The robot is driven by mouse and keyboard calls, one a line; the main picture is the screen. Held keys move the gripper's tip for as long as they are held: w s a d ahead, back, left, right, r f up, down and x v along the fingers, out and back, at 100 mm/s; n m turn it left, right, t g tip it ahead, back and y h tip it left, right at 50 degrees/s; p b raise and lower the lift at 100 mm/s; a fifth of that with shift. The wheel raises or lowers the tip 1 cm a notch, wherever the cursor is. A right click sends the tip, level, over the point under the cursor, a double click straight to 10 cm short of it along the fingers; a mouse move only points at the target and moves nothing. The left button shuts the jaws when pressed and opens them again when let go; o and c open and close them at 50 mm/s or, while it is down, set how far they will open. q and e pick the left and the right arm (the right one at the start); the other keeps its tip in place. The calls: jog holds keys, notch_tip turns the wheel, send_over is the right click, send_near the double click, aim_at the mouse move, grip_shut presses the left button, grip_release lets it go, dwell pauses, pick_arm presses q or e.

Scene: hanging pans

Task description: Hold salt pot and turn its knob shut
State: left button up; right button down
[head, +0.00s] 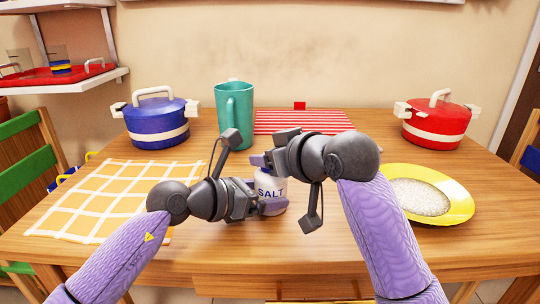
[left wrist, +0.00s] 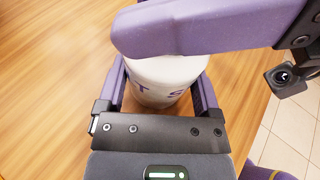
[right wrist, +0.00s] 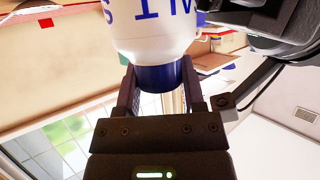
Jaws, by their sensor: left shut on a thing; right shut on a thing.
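The salt pot (head: 270,190) is white with dark SALT lettering and stands upright, low over the near middle of the table. My left gripper (head: 262,203) is shut on its body from the left; the left wrist view shows a finger on each side of the white body (left wrist: 165,82). My right gripper (head: 262,163) is above it, shut on the top. In the right wrist view the pot (right wrist: 155,35) appears upside down, with its blue knob (right wrist: 160,77) between my fingers. A purple part of my right gripper hides the pot's top in the left wrist view.
A yellow plate (head: 455,204) of white grains lies right of my right arm. A teal pitcher (head: 240,110), a blue pot (head: 155,125) and a red pot (head: 438,127) stand behind. A checked yellow cloth (head: 110,195) lies left, a striped red mat (head: 300,120) at the back.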

jog(key=m+t+h, duration=0.1)
jog(key=m+h, duration=0.2)
jog(key=shift+m+t+h, duration=0.3)
jog(key=shift+t, duration=0.1)
jog(key=shift+m+t+h, duration=0.4)
jog(key=shift+m+h, duration=1.5)
jog(key=shift+h, duration=0.3)
jog(key=shift+c, duration=0.9)
grip_release()
jog(key=v, duration=1.2)
jog(key=shift+a, duration=0.15)
jog(key=shift+f, duration=0.1)
